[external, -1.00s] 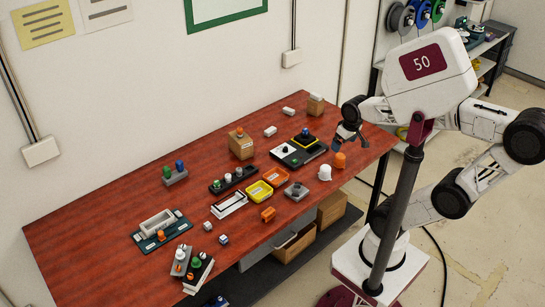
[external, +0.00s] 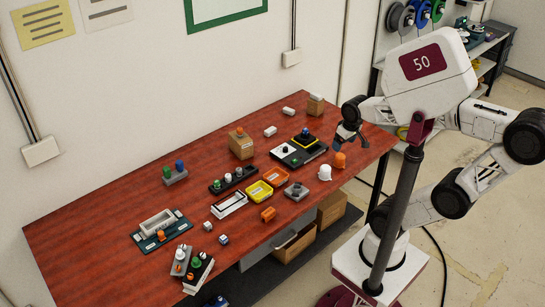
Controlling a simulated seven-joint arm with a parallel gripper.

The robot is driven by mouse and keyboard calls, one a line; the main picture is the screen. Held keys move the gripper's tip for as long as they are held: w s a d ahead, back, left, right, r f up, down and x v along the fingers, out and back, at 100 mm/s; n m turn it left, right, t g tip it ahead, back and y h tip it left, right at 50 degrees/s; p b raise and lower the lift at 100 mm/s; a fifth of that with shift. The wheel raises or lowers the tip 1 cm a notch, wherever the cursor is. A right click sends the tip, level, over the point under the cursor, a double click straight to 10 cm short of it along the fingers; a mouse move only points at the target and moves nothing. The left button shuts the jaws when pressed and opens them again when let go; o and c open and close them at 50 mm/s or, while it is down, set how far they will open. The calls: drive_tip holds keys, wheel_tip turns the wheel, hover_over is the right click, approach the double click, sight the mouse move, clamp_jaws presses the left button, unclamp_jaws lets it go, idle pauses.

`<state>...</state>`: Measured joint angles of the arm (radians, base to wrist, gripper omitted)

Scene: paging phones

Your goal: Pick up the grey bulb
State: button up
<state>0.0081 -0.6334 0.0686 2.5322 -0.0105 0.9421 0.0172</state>
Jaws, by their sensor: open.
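A pale white-grey domed bulb (external: 325,173) stands near the right front edge of the red-brown table (external: 110,215). It is the loose piece closest to a grey bulb that I can make out. An orange bulb (external: 340,159) stands just behind it to the right. My gripper (external: 351,144) is open and empty above the table's right end, apart from both bulbs and up-picture of them. Its fingers point down.
A black-and-grey device (external: 298,152) with a blue-topped knob lies left of my gripper. The table's left back area is clear.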

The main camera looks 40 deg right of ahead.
drive_tip(key=c, duration=0.4)
drive_tip(key=w+a+f+n+t+h, duration=0.1)
drive_tip(key=w+f+n+t+h, duration=0.15)
drive_tip(key=w+n, duration=0.65)
drive_tip(key=w+a+f+n+t+h, duration=0.1)
drive_tip(key=w+f+n+t+h, duration=0.2)
drive_tip(key=w+n, duration=0.65)
drive_tip(key=w+a+f+n+t+y, duration=0.1)
drive_tip(key=w+a+f+n+y, duration=0.1)
drive_tip(key=a+f+n, duration=0.3)
drive_tip(key=w+a+f+n+t+y, duration=0.2)
drive_tip(key=w+a+f+n, duration=0.3)
drive_tip(key=a, duration=0.5)
drive_tip(key=w+a+f+n+t+y, duration=0.2)
drive_tip(key=w+a+f+n+y, duration=0.1)
drive_tip(key=a+n, duration=0.4)
drive_tip(key=shift+w+a+f+n, duration=0.15)
drive_tip(key=shift+w+f+n, duration=0.15)
drive_tip(key=shift+f+n, duration=0.3)
drive_tip(key=shift+w+a+f+n, duration=0.15)
drive_tip(key=shift+w+f+n, duration=0.15)
drive_tip(key=shift+f, duration=0.35)
